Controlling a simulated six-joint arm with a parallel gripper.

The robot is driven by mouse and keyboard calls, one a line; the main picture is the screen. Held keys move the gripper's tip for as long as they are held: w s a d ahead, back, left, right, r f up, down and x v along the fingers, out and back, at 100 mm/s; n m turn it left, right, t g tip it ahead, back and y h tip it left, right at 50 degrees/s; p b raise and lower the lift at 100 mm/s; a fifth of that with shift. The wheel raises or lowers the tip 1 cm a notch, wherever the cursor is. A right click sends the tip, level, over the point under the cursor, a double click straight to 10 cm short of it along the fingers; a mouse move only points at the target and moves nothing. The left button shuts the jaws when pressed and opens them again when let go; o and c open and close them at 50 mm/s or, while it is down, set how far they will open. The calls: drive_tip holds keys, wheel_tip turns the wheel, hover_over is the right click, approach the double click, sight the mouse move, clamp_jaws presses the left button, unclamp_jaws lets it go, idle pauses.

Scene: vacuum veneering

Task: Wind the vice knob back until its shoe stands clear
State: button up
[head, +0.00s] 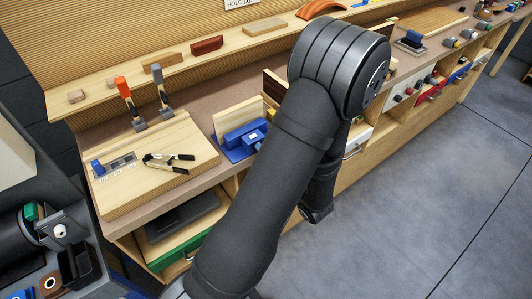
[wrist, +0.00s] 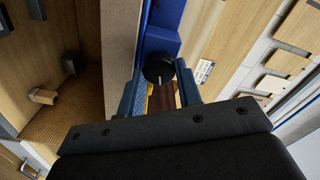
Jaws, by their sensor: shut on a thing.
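The blue vice (head: 236,147) stands on the bench in the middle of the head view, partly behind my arm. Its blue body (wrist: 165,30) also runs down from the top of the wrist view. The round black knob (wrist: 158,68), with a pale line on its face, sits in front of the blue body. My gripper (wrist: 159,76) has its blue fingers on either side of the knob and is shut on it. In the head view my arm hides the gripper and the knob. I cannot make out the vice's shoe or its gap clearly.
Left of the vice, a wooden board (head: 120,200) carries a pair of black-handled pliers (head: 168,161) and a grey block. Wood pieces lie on the back ledge. Open floor (head: 430,170) lies right.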

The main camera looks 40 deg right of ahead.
drive_tip(key=o, duration=1)
drive_tip(key=shift+s, duration=0.1)
drive_tip(key=s, duration=1.7)
drive_tip(key=shift+s, duration=0.1)
drive_tip(key=w, duration=1.6)
drive_tip(key=shift+w, duration=0.3)
drive_tip(key=shift+s, duration=0.1)
drive_tip(key=m, duration=0.6)
drive_tip(key=w+m, duration=0.1)
drive_tip(key=m, duration=0.3)
drive_tip(key=shift+f, duration=0.1)
idle(2.5)
